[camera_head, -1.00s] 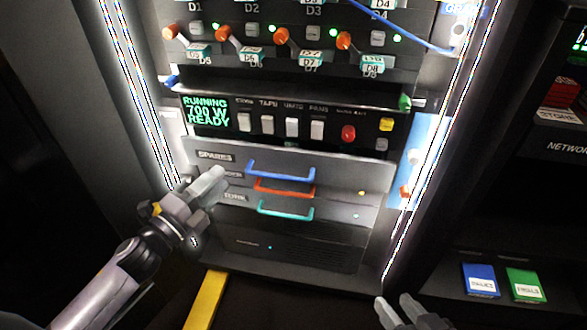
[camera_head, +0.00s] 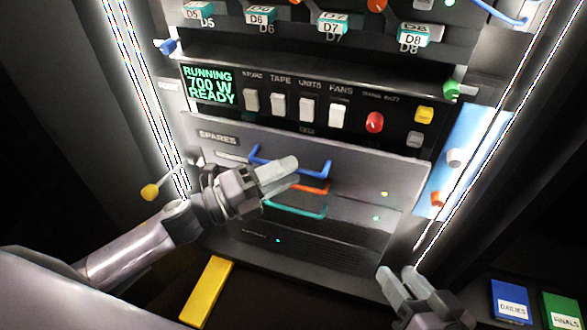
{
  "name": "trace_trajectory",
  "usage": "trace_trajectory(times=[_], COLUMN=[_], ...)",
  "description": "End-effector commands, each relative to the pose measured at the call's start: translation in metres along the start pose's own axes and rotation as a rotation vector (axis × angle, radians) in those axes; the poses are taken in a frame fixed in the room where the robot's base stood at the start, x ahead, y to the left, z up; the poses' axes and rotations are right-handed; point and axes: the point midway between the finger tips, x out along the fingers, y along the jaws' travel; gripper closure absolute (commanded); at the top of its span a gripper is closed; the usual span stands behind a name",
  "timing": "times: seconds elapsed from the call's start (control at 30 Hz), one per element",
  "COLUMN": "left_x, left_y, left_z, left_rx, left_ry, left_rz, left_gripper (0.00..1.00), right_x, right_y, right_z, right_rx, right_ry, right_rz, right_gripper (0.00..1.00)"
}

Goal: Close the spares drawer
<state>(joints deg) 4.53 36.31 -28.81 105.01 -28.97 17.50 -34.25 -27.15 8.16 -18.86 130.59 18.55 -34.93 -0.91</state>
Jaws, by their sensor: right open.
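The spares drawer (camera_head: 365,165) is the grey front with a SPARES label (camera_head: 218,138) below the switch panel. It stands forward of the fronts below it, so it looks pulled out. Its blue handle (camera_head: 316,177) is partly hidden by my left gripper (camera_head: 294,172). The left gripper's pale fingers lie close together and point right, in front of the handle; whether they touch it I cannot tell. They hold nothing visible. My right gripper (camera_head: 397,278) is open and empty at the lower right, below and apart from the drawer.
A red handle (camera_head: 316,188) and a teal handle (camera_head: 300,212) sit below the drawer. Above is the panel with white switches (camera_head: 306,108) and a red button (camera_head: 375,122). A yellow bar (camera_head: 207,292) is at lower left. Blue (camera_head: 512,302) and green (camera_head: 560,310) boxes are at lower right.

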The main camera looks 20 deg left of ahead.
Motion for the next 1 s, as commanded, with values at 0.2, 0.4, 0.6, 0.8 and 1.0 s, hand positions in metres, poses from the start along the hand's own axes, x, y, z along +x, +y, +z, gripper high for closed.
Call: trace_trajectory(times=[0.2, 0.4, 0.6, 0.8, 1.0], left_x=[0.018, 0.021, 0.021, 0.021, 0.029], left_y=[0.0, 0.0, 0.0, 0.0, 0.003], left_z=[0.0, 0.0, 0.0, 0.0, 0.009], left_rx=[-0.001, -0.001, -0.001, -0.001, 0.001], left_ry=[0.0, -0.001, -0.001, -0.001, -0.002], left_rz=[-0.001, 0.0, 0.0, 0.0, -0.001], left_gripper=[0.65, 0.65, 0.74, 1.0, 1.0], right_x=[0.001, 0.002, 0.002, 0.002, 0.002], right_y=[-0.001, -0.002, -0.002, -0.002, -0.002], right_z=[0.0, 0.0, 0.0, 0.0, 0.001], right_rx=[0.008, 0.009, 0.009, 0.009, 0.009], right_ry=[0.004, 0.004, 0.004, 0.005, 0.005], right_rz=[-0.009, -0.011, -0.012, -0.012, -0.012], right_gripper=[0.57, 0.57, 0.57, 0.57, 0.57])
